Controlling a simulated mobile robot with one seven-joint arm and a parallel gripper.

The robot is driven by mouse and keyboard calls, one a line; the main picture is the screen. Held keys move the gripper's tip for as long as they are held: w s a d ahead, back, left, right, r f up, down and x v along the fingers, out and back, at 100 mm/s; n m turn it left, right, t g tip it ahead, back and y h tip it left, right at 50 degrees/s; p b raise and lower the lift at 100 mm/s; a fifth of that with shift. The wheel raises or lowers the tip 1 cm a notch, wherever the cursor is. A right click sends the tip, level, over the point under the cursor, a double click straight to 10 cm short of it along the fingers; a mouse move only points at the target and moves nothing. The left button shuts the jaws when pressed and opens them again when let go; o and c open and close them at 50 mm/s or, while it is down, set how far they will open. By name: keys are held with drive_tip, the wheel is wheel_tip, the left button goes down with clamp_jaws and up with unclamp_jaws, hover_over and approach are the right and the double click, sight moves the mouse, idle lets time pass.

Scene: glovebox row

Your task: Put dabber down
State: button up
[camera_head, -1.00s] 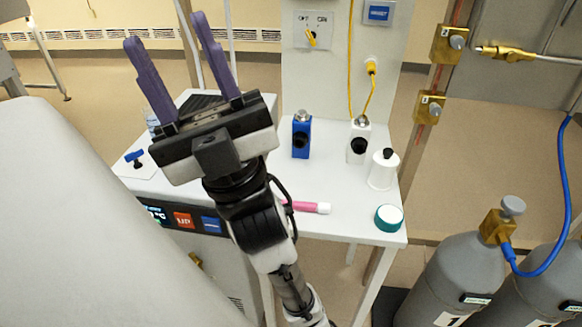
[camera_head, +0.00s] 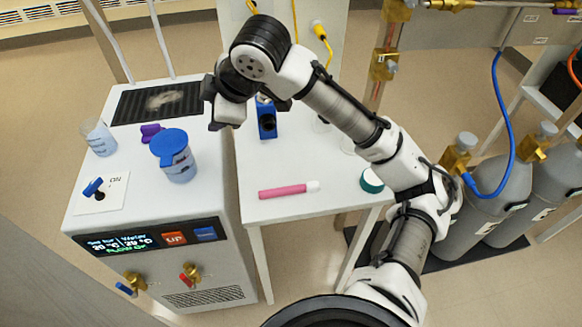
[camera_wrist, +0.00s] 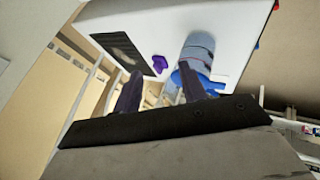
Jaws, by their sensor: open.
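A pink stick with a white end (camera_head: 288,190), which looks like the dabber, lies flat on the white table in the head view. Nothing is holding it. My gripper (camera_wrist: 160,80) shows two purple fingers spread apart with nothing between them in the wrist view. In the head view my gripper's dark body (camera_head: 226,102) hangs above the gap between the white-topped machine and the table, up and left of the pink stick. Its fingertips are hard to make out there. The pink stick is not visible in the wrist view.
A beaker with a blue lid (camera_head: 175,155), a small purple object (camera_head: 152,132) and a clear beaker (camera_head: 99,138) stand on the machine's top (camera_head: 135,185). A blue block (camera_head: 267,120) and a teal-rimmed jar (camera_head: 371,181) are on the table. Gas cylinders (camera_head: 478,190) stand at right.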

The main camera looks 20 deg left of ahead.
drive_tip(key=w+d+f+g+h, duration=0.1)
drive_tip(key=d+f+g+h, duration=0.15)
drive_tip(key=d+h, duration=0.8)
drive_tip(key=y+p, duration=0.1)
drive_tip(key=y, duration=0.2)
hover_over(291, 188)
drive_tip(key=shift+t, duration=0.35)
wheel_tip(291, 188, down, 9)
drive_tip(key=shift+r, duration=0.1)
drive_tip(key=shift+f+p, duration=0.75)
drive_tip(key=shift+f, duration=2.1)
clamp_jaws()
drive_tip(key=shift+r, duration=0.1)
